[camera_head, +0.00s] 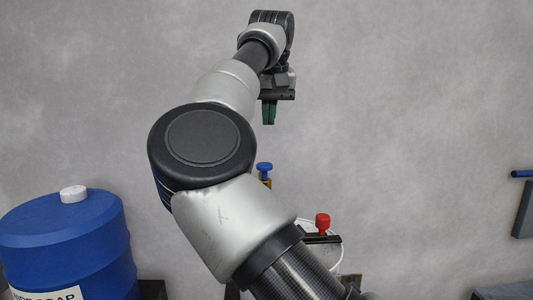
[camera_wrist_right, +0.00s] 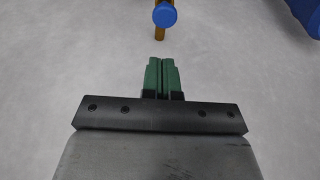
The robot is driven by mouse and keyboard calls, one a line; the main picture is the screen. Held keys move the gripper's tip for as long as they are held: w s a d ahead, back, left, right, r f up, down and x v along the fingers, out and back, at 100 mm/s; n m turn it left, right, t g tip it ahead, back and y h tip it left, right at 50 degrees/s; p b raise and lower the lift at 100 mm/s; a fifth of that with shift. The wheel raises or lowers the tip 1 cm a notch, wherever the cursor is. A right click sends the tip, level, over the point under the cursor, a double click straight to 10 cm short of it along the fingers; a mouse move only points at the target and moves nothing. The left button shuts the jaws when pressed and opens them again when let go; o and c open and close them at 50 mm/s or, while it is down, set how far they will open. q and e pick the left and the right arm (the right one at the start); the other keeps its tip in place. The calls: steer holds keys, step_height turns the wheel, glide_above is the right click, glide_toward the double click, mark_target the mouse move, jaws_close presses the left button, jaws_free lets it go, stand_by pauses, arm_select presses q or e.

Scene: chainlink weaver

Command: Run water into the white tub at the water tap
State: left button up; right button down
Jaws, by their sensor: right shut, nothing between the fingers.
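A tap with a blue knob (camera_head: 264,168) on a brass-coloured stem stands low behind my arm. It also shows in the right wrist view (camera_wrist_right: 164,15), just beyond my fingertips and apart from them. My right gripper (camera_head: 269,118) hangs above the tap in the head view, its green fingers pointing down. In the right wrist view (camera_wrist_right: 161,62) the fingers are together and empty. My arm hides much of the area below. A whitish rounded thing (camera_head: 333,257) shows partly beside the arm; I cannot tell whether it is the tub. My left gripper is not in view.
A red knob (camera_head: 323,222) stands by a dark bar above the whitish thing. A large blue barrel (camera_head: 65,245) with a white cap (camera_head: 73,193) stands at the left. A blue-and-dark fixture (camera_head: 523,205) is at the right edge. The grey wall (camera_head: 420,110) is bare.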

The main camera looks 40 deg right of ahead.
mark_target(266, 163)
steer(key=x, duration=0.2)
steer(key=p+x, duration=0.1)
steer(key=x, duration=0.4)
steer(key=shift+s+a+f, duration=0.2)
steer(key=shift+a+f, duration=0.05)
steer(key=shift+a, duration=0.05)
steer(key=shift+f, duration=0.6)
